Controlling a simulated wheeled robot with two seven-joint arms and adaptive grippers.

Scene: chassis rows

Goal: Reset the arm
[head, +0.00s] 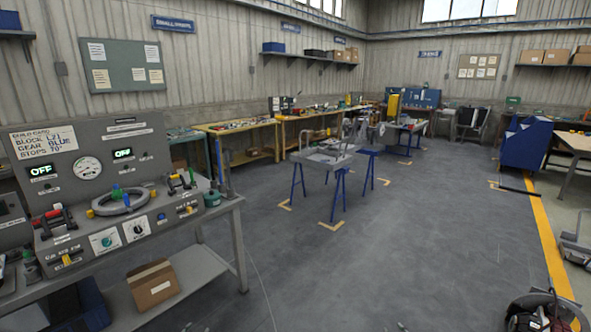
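Neither of my grippers and neither of my arms can be made out in the head view. The view looks across a workshop, and no object is seen in a gripper's hold. A grey test bench (222,212) stands close at the left.
A cardboard box (153,284) lies on the bench's lower shelf. Blue trestles (340,200) carry a grey frame mid-floor. Yellow-topped workbenches (235,126) line the back wall. A dark round object with cables (545,312) is cut off at bottom right. The middle floor (400,255) is clear.

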